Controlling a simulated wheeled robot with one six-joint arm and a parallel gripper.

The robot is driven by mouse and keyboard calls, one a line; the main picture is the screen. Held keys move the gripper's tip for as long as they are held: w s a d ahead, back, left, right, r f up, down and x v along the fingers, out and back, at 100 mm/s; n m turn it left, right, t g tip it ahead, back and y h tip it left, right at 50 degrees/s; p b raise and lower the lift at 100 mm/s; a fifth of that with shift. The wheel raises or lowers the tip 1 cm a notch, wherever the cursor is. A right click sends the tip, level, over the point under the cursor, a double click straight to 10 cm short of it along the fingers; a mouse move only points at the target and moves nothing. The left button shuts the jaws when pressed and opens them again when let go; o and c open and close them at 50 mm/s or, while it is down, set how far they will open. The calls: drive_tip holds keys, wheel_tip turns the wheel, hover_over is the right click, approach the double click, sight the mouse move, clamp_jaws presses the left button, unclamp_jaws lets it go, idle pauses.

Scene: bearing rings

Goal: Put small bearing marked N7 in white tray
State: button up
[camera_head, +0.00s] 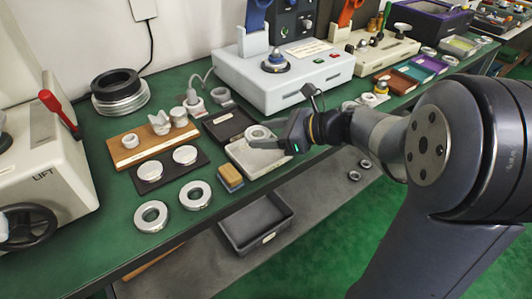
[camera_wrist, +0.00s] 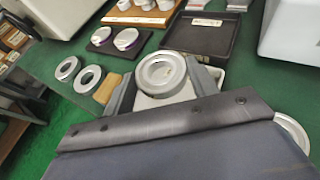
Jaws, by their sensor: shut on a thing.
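My gripper (camera_head: 268,137) is shut on a silver bearing ring (camera_head: 259,131). The ring also shows between the two grey fingers in the wrist view (camera_wrist: 162,57), lying about flat. The white tray (camera_head: 246,161) is directly below the ring and partly hidden by the gripper. A piece of its pale floor shows under the ring in the wrist view (camera_wrist: 146,102). I cannot tell how high the ring is above the tray floor. No N7 mark is readable on it. Two other silver rings (camera_head: 151,204) (camera_head: 195,185) lie on the green bench at the left.
A dark tray (camera_head: 212,127) stands directly behind the white tray. A yellow sponge block (camera_head: 230,178) lies to its left. A black mat (camera_head: 160,180) with two discs and a wooden board (camera_head: 130,155) are farther left. A grey bin (camera_head: 228,230) sits below the bench edge.

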sight(269, 157)
drive_tip(key=shift+f+b, duration=0.75)
drive_tip(key=shift+f, duration=1.65)
drive_tip(key=shift+f, duration=0.1)
drive_tip(key=shift+f, duration=0.15)
drive_tip(key=o, duration=0.8)
drive_tip(key=shift+f, duration=0.1)
drive_tip(key=shift+o, duration=0.2)
drive_tip(key=shift+s+d+r, duration=0.1)
drive_tip(key=shift+d+r, duration=0.1)
drive_tip(key=shift+r, duration=0.15)
drive_tip(key=p+v, duration=0.2)
drive_tip(key=v, duration=0.9)
drive_tip(key=shift+d+p, duration=0.25)
drive_tip(key=shift+p, duration=0.1)
drive_tip(key=shift+s+r, duration=0.1)
